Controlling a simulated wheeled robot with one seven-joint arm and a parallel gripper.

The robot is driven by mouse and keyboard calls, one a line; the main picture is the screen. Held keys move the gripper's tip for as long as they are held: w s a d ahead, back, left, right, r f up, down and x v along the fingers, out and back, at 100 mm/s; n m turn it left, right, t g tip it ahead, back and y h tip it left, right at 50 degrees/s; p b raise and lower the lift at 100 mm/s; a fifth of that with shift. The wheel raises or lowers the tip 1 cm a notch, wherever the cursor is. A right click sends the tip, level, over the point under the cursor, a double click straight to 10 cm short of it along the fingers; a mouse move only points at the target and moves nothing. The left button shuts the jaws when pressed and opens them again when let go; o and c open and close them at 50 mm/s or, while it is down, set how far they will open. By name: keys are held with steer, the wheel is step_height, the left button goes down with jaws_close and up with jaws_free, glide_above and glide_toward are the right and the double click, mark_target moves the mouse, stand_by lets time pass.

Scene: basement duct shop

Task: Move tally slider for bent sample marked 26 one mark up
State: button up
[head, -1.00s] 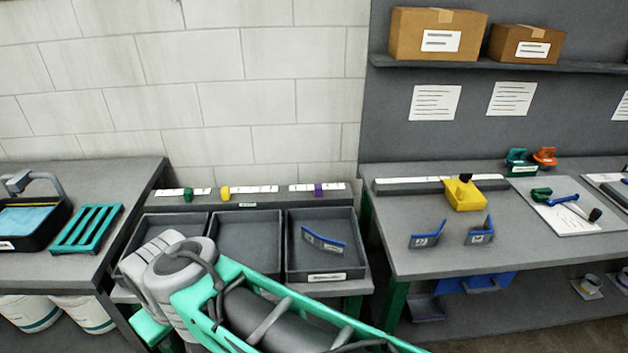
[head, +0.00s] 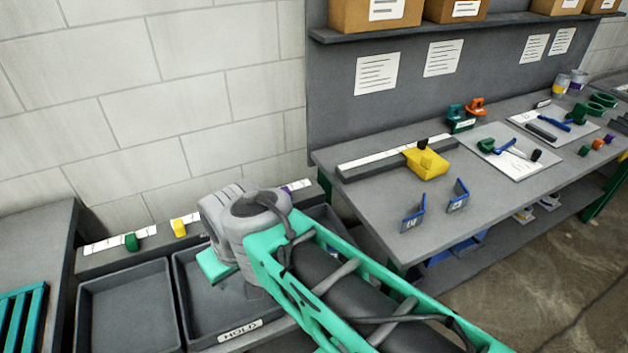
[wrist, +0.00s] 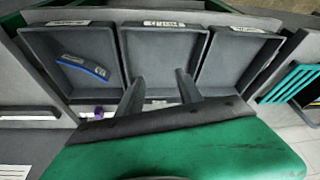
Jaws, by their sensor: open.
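The tally strip on the ledge behind the bins carries a green slider (head: 131,241), a yellow slider (head: 179,227) and a purple slider (head: 287,191), the last partly hidden by my arm. The purple slider also shows in the wrist view (wrist: 98,113), left of my fingers. My gripper (wrist: 160,92) is open and empty, its fingers over the middle bin's ledge side. A bent sample (wrist: 82,67) with a blue edge lies in the left bin of the wrist view. Two bent samples, left (head: 414,212) and right (head: 457,195), stand on the bench. Their numbers are too small to read.
The middle bin (head: 240,334) bears a HOLD label and looks empty. A yellow block (head: 426,163) sits by a long rule (head: 392,160) on the right bench. A teal rack (head: 22,312) is at the left. My arm covers much of the right bin.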

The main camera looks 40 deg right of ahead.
steer(key=shift+o, duration=0.2)
steer(key=w+d+r, duration=0.1)
steer(key=w+d, duration=0.3)
steer(key=w, duration=0.3)
steer(key=shift+w+d+r+m, duration=0.15)
steer(key=shift+r+m, duration=0.05)
steer(key=shift+m, duration=0.2)
steer(key=w+d+f+m, duration=0.1)
steer(key=w+d+f, duration=0.3)
steer(key=d, duration=0.5)
steer(key=w+d+f+m+h+p, duration=0.1)
steer(key=w+d+f, duration=0.1)
steer(key=w+d, duration=0.5)
steer(key=w+d+f, duration=0.3)
steer(key=w+d, duration=0.2)
steer(key=d, duration=0.5)
steer(key=x, duration=0.2)
steer(key=p+x, duration=0.1)
steer(key=x, duration=0.4)
steer(key=shift+a+p, duration=0.25)
steer(key=shift+p, duration=0.1)
steer(key=shift+w+f, duration=0.1)
steer(key=shift+f, duration=0.25)
jaws_close()
